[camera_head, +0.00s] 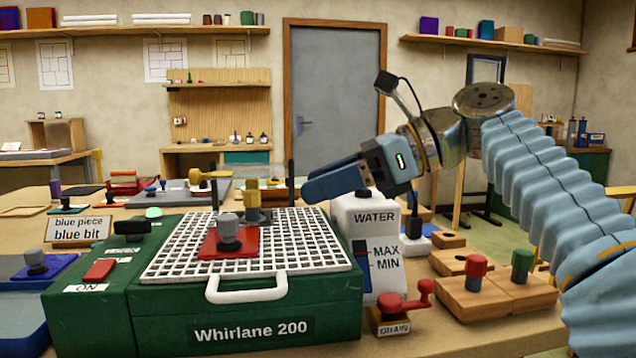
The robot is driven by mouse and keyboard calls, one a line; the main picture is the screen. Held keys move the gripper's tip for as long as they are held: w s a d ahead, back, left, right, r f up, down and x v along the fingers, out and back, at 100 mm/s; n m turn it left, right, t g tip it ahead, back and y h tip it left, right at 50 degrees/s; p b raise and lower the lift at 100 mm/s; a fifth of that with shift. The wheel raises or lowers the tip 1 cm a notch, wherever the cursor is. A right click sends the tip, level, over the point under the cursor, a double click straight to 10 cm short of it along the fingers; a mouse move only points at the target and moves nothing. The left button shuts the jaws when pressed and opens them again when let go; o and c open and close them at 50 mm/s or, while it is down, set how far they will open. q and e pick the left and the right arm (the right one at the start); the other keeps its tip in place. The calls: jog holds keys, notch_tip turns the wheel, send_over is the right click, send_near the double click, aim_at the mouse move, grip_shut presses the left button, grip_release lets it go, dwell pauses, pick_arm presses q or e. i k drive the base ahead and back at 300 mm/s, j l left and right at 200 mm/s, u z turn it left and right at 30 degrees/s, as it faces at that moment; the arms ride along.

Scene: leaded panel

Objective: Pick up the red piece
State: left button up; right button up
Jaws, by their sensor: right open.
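The red piece (213,247) is a flat red square with a grey knob on top. It lies on the white grid (310,257) of the green Whirlane 200 machine (165,318), near the grid's front left. My right gripper (306,183) comes in from the right with its blue fingers pointing left. It is in the air above the back right of the grid, apart from the red piece and empty. The fingers partly overlap in this view. My left gripper is not in view.
A yellow upright part (252,197) stands at the back of the grid. A white water container (366,222) and a red drain tap (403,308) are right of the machine. Wooden blocks with red (475,268) and green knobs (522,262) lie farther right. A label stand (78,231) is left.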

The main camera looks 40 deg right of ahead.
aim_at(228, 240)
jog(key=k+l, duration=0.2)
jog(key=k, duration=0.3)
jog(key=k+l, duration=0.15)
jog(key=k, duration=0.3)
jog(key=k+l, duration=0.2)
jog(key=k, duration=0.3)
